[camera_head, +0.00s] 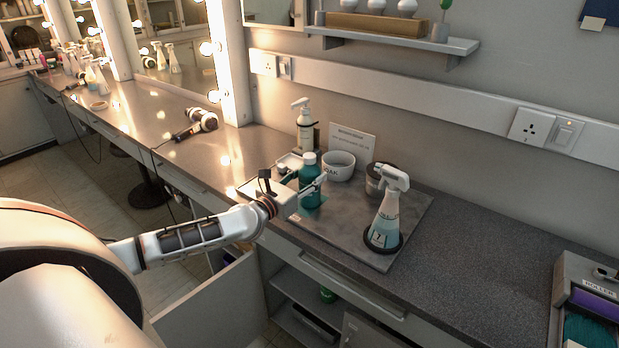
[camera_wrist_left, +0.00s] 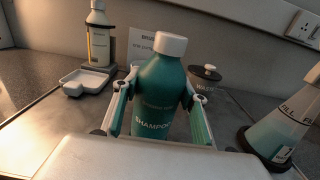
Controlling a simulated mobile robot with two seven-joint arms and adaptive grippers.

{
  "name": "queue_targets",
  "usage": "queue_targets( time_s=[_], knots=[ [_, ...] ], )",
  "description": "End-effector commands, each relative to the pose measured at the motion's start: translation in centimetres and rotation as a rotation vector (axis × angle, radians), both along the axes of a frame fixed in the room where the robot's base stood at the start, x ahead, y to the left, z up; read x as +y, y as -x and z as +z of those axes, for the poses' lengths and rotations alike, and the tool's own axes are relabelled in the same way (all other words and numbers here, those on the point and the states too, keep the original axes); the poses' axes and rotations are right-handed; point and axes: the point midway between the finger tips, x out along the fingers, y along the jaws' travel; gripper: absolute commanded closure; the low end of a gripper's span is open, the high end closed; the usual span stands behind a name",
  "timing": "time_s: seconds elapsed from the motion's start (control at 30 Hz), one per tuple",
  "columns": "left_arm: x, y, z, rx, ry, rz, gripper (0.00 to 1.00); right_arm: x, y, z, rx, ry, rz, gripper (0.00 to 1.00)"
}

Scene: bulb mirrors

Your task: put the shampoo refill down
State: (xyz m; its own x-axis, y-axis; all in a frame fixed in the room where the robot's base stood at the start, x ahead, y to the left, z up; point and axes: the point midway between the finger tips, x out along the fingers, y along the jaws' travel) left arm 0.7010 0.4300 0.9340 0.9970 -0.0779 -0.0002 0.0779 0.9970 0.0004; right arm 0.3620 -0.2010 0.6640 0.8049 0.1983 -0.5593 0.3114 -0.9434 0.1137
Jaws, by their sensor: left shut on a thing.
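The shampoo refill is a teal bottle (camera_head: 309,170) with a pale cap, upright over the left part of a grey mat (camera_head: 408,232) on the counter. In the left wrist view the bottle (camera_wrist_left: 160,95) stands between the fingers, its "SHAMPOO" lettering facing me. My left gripper (camera_head: 308,192) is shut on its body from the front left; its fingers also show in the left wrist view (camera_wrist_left: 158,110). The bottle's base is hidden, so I cannot tell whether it touches the mat. My right gripper is not in view.
A spray bottle (camera_head: 386,215) stands in a dark ring at the mat's right. A white bowl (camera_head: 339,167), a lidded jar (camera_head: 376,180), a pump bottle (camera_head: 304,132) and a sign card (camera_head: 352,145) stand behind. The mat's front middle is clear.

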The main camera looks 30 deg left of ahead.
Motion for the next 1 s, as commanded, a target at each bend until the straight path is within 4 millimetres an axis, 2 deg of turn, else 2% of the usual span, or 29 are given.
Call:
queue_targets(
  time_s=[0.23, 0.27, 0.3, 0.77, 1.0],
  knots=[
    [0.0, 0.0, -0.4, -0.002, 0.000, 0.000, 0.90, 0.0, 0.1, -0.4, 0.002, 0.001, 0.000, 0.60],
    [0.0, 0.0, -0.4, 0.000, 0.000, -0.001, 0.50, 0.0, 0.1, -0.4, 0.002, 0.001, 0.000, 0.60],
    [0.0, 0.0, -0.4, 0.000, 0.000, 0.000, 0.41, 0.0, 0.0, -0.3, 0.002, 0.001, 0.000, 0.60],
    [0.0, 0.1, 0.2, 0.000, 0.000, 0.000, 0.41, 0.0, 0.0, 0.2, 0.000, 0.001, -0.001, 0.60],
    [0.3, 3.8, -0.2, 0.005, 0.000, -0.002, 0.41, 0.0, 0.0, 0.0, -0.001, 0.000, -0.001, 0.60]
  ],
)
